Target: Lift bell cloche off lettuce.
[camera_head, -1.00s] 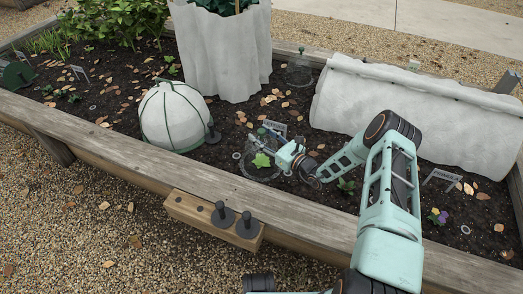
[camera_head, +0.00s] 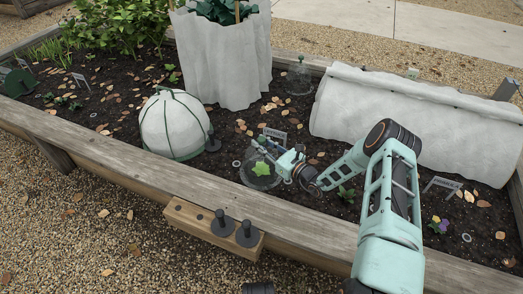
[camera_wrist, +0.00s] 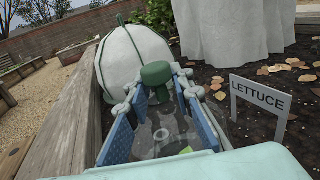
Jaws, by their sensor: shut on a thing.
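The clear bell cloche (camera_head: 250,182) stands over the bright green lettuce (camera_head: 261,168) in the soil near the bed's front board. My gripper (camera_head: 270,147) is at the top of this cloche, reaching in from the right. In the wrist view, the cloche's green knob (camera_wrist: 155,73) sits between my blue finger pads, and my gripper (camera_wrist: 158,92) is shut on it. The clear glass (camera_wrist: 165,135) shows below the knob, with a bit of lettuce (camera_wrist: 186,151) at the bottom. The cloche appears upright; I cannot tell whether its rim touches the soil.
A "LETTUCE" sign (camera_wrist: 259,101) stands close behind the cloche. A white domed cover (camera_head: 170,125) is to the left, a tall white fleece wrap (camera_head: 225,60) behind, and a long fleece tunnel (camera_head: 410,120) at right. A wooden block with dark pegs (camera_head: 213,230) hangs on the front board.

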